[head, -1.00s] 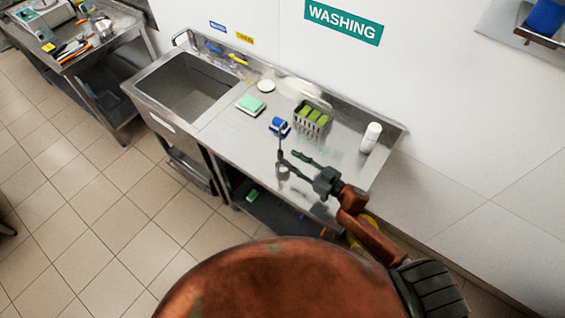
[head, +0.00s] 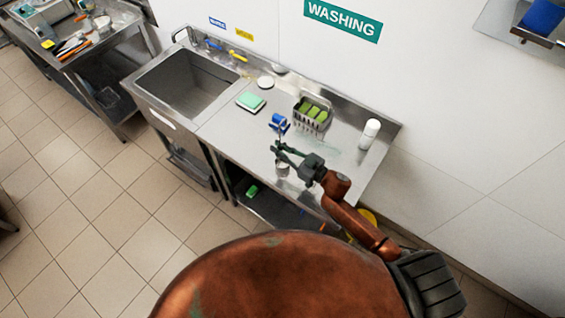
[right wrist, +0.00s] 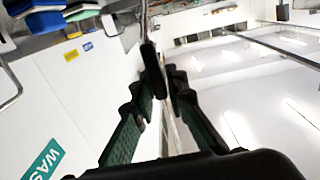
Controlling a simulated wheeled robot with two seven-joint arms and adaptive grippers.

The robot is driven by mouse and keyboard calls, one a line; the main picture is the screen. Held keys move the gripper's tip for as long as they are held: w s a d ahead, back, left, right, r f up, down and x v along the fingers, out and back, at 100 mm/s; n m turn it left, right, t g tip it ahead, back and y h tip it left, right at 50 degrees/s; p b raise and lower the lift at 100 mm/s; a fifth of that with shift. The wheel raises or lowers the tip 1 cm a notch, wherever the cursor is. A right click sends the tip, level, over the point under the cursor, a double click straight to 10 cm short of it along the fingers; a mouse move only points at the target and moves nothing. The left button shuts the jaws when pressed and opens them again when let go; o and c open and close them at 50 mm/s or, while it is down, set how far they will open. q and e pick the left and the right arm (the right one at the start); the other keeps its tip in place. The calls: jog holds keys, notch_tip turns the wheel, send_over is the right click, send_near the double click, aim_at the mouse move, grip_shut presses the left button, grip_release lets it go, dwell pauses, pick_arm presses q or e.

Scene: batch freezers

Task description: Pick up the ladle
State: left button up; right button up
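The ladle stands upright over the front part of the steel counter, its metal bowl (head: 283,169) low and its thin handle rising above. My right gripper (head: 277,147) reaches in from the right in the head view, with its fingers around the upper handle. In the right wrist view the dark ladle handle (right wrist: 151,68) lies between the two green-padded fingers (right wrist: 160,88), which close in on it. Whether the bowl touches the counter is unclear. My left gripper is in neither view.
On the steel counter (head: 232,135) are a blue object (head: 279,122), a caddy with green sponges (head: 312,116), a white bottle (head: 369,134) and a green-topped sponge (head: 251,101). A sink (head: 187,85) lies to the left. A wall stands behind.

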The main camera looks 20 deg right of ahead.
grip_shut()
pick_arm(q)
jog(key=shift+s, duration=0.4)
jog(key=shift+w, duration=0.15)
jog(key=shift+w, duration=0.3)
pick_arm(e)
jog(key=shift+r, duration=0.1)
